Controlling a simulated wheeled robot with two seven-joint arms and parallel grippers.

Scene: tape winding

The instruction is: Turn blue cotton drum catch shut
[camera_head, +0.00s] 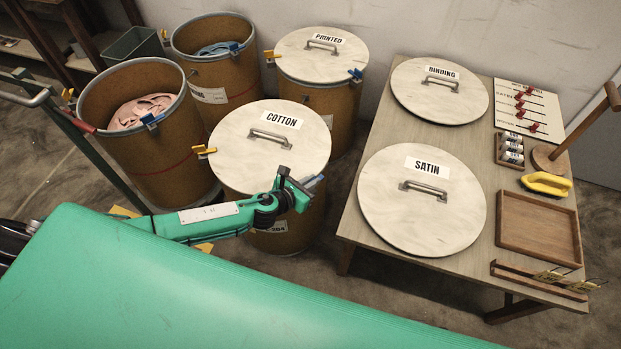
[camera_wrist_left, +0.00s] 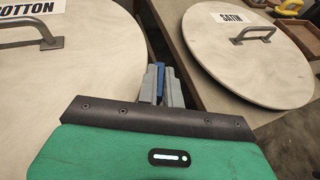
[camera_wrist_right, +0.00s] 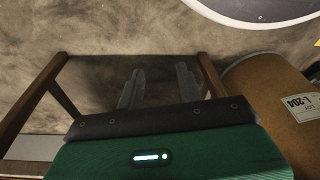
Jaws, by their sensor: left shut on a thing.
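The cotton drum (camera_head: 232,190) stands with its pale lid (camera_head: 240,150), labelled COTTON, on top. A yellow catch (camera_head: 204,150) sits at its left rim. The blue catch (camera_head: 315,181) is at its right rim, mostly hidden by my left gripper (camera_head: 304,185). In the left wrist view, my left gripper (camera_wrist_left: 159,88) is shut on the blue catch (camera_wrist_left: 160,78), beside the lid's edge. My right gripper (camera_wrist_right: 160,88) is open and empty in the right wrist view, over the floor near the table legs. It is not seen in the head view.
Two open drums (camera_head: 150,130) (camera_head: 215,65) and the lidded printed drum (camera_head: 322,90) stand behind. The table (camera_head: 375,190) at right holds the satin lid (camera_head: 422,225), the binding lid (camera_head: 440,108), a wooden tray (camera_head: 540,225) and small items. Bare floor shows between drum and table.

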